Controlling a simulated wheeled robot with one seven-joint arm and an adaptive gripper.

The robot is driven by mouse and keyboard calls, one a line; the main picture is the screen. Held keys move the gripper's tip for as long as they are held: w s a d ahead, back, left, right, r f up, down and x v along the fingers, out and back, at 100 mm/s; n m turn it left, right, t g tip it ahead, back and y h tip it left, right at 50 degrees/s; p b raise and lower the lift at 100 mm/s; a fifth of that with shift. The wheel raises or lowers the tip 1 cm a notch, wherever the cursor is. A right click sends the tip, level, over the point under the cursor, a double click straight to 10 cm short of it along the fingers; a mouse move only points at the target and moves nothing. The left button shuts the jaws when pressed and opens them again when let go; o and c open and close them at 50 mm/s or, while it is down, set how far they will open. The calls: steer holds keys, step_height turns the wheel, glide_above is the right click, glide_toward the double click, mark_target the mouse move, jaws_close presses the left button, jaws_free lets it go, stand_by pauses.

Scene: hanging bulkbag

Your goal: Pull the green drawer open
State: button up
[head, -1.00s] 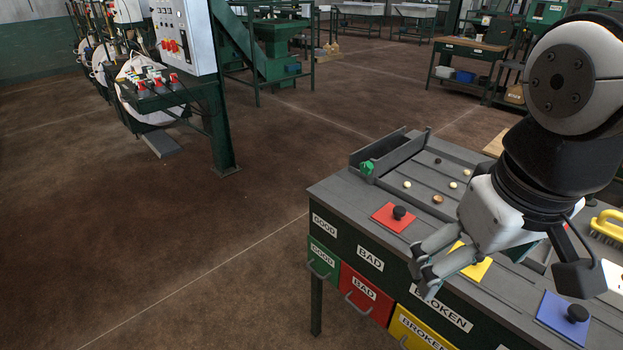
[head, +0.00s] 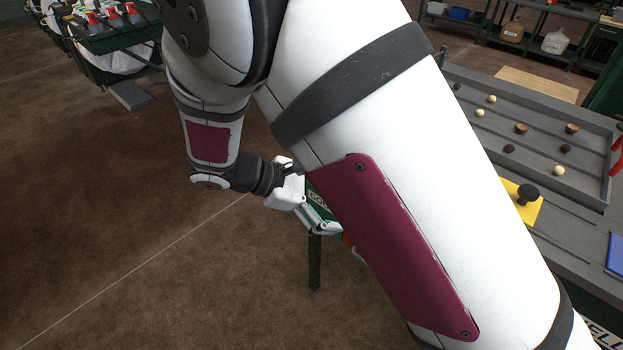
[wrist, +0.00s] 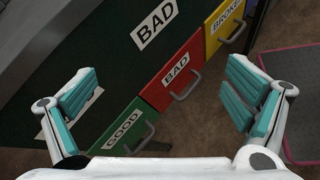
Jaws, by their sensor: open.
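The green drawer (wrist: 118,120) is at the lower left middle of the wrist view, with a GOOD label and a grey bar handle (wrist: 143,138) on its front. It looks shut. My gripper (wrist: 158,105) is open in the wrist view, its teal-padded fingers wide apart with the green drawer's handle between them in the picture; I see no contact. In the head view my gripper (head: 318,222) is at the front left corner of the table, beside a small visible strip of the green drawer (head: 318,188). My arm hides most of the drawer fronts there.
A red BAD drawer (wrist: 172,72) and a yellow BROKEN drawer (wrist: 224,25) are beside the green one. The sorting table (head: 590,235) holds a yellow lid with a black knob (head: 527,195) and several small nuts. Open floor (head: 130,240) lies to the left.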

steer(key=a+f+n+t+b, duration=0.2)
steer(key=a+f+n+t, duration=0.2)
steer(key=f, duration=0.4)
steer(key=w+a+f+n+t+h+b, duration=0.1)
steer(key=a+f+n+t+b, duration=0.15)
steer(key=a+f, duration=0.35)
steer(key=a+f+n+t+b, duration=0.25)
steer(key=f+n+t, duration=0.2)
steer(key=f, duration=0.45)
steer(key=x, duration=1.3)
steer(key=shift+w+d+b, duration=0.1)
steer(key=shift+w+b, duration=0.2)
steer(key=shift+b, duration=0.1)
